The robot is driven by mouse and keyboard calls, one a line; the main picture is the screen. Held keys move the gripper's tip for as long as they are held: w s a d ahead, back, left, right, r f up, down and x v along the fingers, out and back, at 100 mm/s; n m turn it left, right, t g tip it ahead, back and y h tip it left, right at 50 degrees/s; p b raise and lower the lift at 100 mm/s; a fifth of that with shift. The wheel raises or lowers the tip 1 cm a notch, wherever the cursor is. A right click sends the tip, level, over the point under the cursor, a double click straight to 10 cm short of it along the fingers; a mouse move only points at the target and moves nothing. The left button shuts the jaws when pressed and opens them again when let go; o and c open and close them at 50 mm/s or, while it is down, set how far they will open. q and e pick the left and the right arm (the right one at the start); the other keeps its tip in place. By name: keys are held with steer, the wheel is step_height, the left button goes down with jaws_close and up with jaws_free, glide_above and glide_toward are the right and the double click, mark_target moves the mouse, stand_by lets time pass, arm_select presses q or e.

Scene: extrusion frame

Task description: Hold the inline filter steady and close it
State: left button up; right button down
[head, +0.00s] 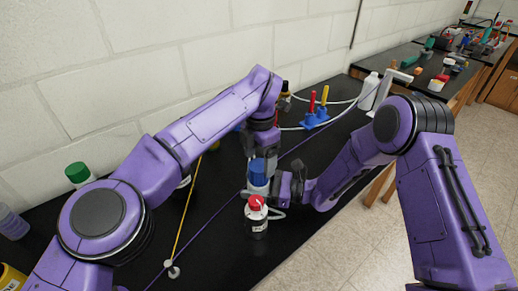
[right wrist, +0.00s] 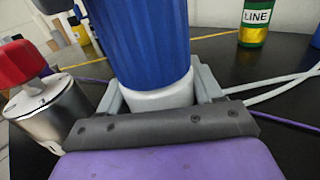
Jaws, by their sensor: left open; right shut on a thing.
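The inline filter has a white lower body (right wrist: 160,98) and a ribbed blue cap (right wrist: 140,40); its cap also shows in the head view (head: 257,172). My right gripper (right wrist: 158,90) is shut around the white body, just below the cap, with one finger on each side. In the head view my right gripper (head: 272,189) reaches the filter from the right. My left gripper (head: 261,150) points down from above, open, its fingers at or just above the cap. Whether they touch the cap I cannot tell. The filter's underside is hidden.
A metal cylinder with a red knob (head: 256,203) stands close in front of the filter. Pale tubing (right wrist: 270,90) runs behind it. Blue holders with red and yellow tools (head: 315,118) and a white bottle (head: 369,90) stand further back. The black bench front is mostly clear.

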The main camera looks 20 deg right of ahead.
mark_target(259, 188)
arm_select(q)
steer(key=n, duration=0.3)
steer(key=r+n, duration=0.1)
steer(key=n, duration=0.2)
steer(key=shift+r+n, duration=0.1)
steer(key=shift+n, duration=0.2)
steer(key=n, duration=0.3)
steer(key=shift+s+r+n, duration=0.1)
steer(key=shift+r+n, duration=0.2)
steer(key=n, duration=0.5)
steer(key=shift+a+r, duration=0.1)
steer(key=shift+r, duration=0.3)
steer(key=n, duration=0.3)
steer(key=shift+s+r+n, duration=0.1)
steer(key=shift+r+n, duration=0.15)
steer(key=shift+n, duration=0.05)
steer(key=shift+f, duration=4)
